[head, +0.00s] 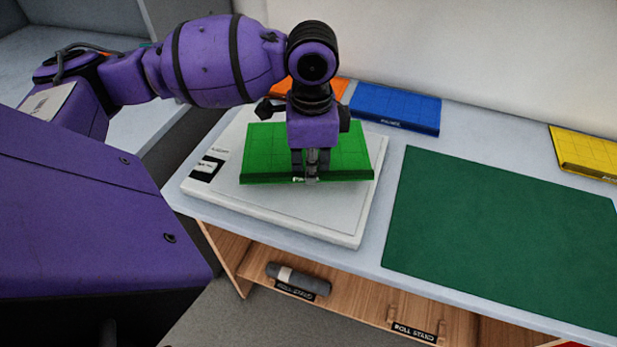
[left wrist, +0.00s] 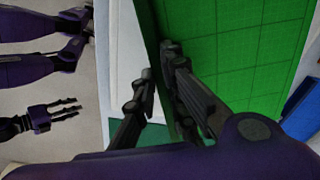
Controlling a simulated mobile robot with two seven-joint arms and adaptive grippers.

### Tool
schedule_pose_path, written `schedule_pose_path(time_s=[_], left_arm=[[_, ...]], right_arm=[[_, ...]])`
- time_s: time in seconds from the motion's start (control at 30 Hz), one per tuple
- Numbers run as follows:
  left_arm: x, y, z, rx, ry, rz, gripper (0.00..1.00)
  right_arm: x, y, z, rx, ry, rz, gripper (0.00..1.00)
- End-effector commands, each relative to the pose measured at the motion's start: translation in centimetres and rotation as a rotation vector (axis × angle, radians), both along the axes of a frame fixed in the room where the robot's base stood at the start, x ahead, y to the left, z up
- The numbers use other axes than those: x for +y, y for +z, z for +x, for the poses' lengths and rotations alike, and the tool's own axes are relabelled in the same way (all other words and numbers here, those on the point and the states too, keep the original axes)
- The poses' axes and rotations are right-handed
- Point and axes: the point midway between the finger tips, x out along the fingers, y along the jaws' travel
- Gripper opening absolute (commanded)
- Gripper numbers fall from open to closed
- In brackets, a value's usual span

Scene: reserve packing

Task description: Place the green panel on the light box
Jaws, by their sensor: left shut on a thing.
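The green panel (head: 345,152) is over the light box (head: 300,218), a pale flat slab with a white top, in the head view. It looks about level; I cannot tell if it touches the top. My left gripper (head: 311,178) is shut on the panel's near edge. In the left wrist view the fingers (left wrist: 158,88) sit on either side of the edge of the panel (left wrist: 235,60). My right gripper (left wrist: 68,108) shows small at the left of the left wrist view, fingers apart and empty. It is not in the head view.
A dark green mat (head: 500,235) lies right of the light box. A blue panel (head: 395,107) and an orange panel (head: 335,88) lie behind, and a yellow panel (head: 585,153) at far right. Below is a wooden shelf (head: 345,300) with a grey roll (head: 299,279).

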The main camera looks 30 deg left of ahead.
Motion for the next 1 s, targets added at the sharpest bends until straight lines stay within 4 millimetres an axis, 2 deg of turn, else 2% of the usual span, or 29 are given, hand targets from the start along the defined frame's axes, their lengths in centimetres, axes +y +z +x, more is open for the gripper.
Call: schedule_pose_path(time_s=[0.23, 0.43, 0.8, 0.83, 0.97, 1.0], left_arm=[[1.2, -1.5, 0.4, 0.003, 0.003, 0.0, 0.0], [1.2, -4.4, 0.4, 0.001, 0.0, 0.0, 0.0], [1.2, -4.7, 0.4, -0.002, 0.0, 0.0, 0.0], [1.2, -4.7, 0.4, -0.002, 0.0, 0.0, 0.12], [1.2, -4.7, 0.5, -0.002, 0.0, 0.0, 0.29], [1.2, -4.7, 0.4, -0.002, 0.0, 0.0, 0.3]], right_arm=[[0.4, 0.2, 0.5, -0.011, -0.007, 0.008, 0.4], [0.3, -0.2, 0.3, -0.007, -0.004, 0.005, 0.4], [0.1, 0.1, 0.5, -0.012, 0.0, 0.0, 0.4], [0.1, 0.1, 0.5, -0.011, 0.0, 0.0, 0.4], [0.0, 0.0, 0.5, -0.01, 0.0, -0.001, 0.4], [0.0, 0.0, 0.5, -0.01, 0.0, -0.001, 0.4]])
